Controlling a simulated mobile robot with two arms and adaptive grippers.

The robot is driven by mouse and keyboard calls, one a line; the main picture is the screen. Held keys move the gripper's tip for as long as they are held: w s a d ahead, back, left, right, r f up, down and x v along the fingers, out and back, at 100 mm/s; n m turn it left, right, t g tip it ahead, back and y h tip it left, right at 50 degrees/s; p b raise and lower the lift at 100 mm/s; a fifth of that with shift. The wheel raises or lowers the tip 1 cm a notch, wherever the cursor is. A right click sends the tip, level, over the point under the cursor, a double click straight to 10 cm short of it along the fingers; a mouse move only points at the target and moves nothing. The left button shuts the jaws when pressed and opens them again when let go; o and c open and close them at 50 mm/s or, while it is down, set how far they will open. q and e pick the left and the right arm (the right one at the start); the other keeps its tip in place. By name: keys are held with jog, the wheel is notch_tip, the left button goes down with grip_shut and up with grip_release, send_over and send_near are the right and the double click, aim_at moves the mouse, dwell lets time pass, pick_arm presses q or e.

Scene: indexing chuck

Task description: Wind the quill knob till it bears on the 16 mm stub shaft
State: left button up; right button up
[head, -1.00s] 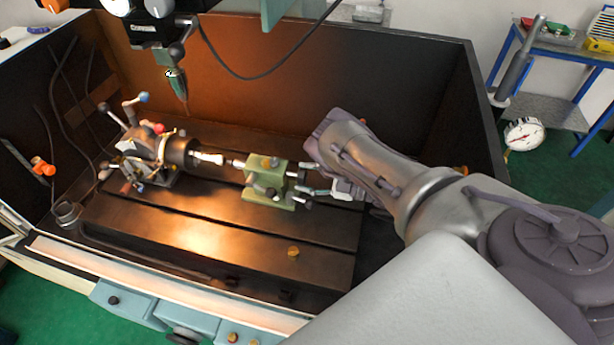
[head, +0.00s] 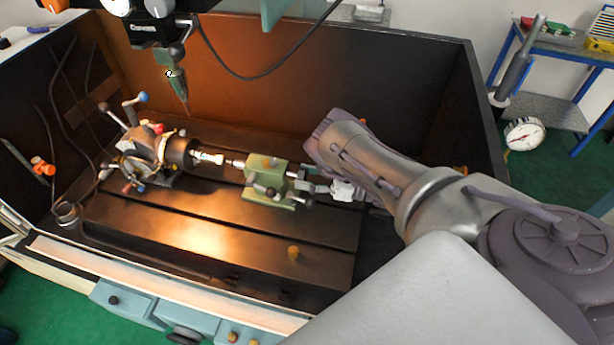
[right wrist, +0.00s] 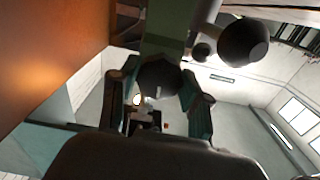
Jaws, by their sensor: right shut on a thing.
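The 16 mm stub shaft (head: 208,157) is a short bright bar sticking out to the right from the dark chuck (head: 178,152) of the indexing head. The green tailstock (head: 268,182) stands to its right, and its quill tip (head: 231,162) points at the shaft's end. The two ends look very close; I cannot tell whether they touch. My right gripper (head: 318,188) is shut on the quill knob at the tailstock's right end. In the right wrist view the dark round quill knob (right wrist: 158,76) sits between my fingers (right wrist: 160,98). My left gripper is out of view.
The slotted machine table (head: 200,225) carries both fixtures, with clear room in front. A green-tipped probe or tool (head: 176,85) hangs above the chuck. Dark enclosure walls (head: 400,80) stand behind and at the sides.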

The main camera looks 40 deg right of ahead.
jog(key=shift+m, duration=0.6)
jog(key=o, duration=1.1)
jog(key=shift+o, duration=0.2)
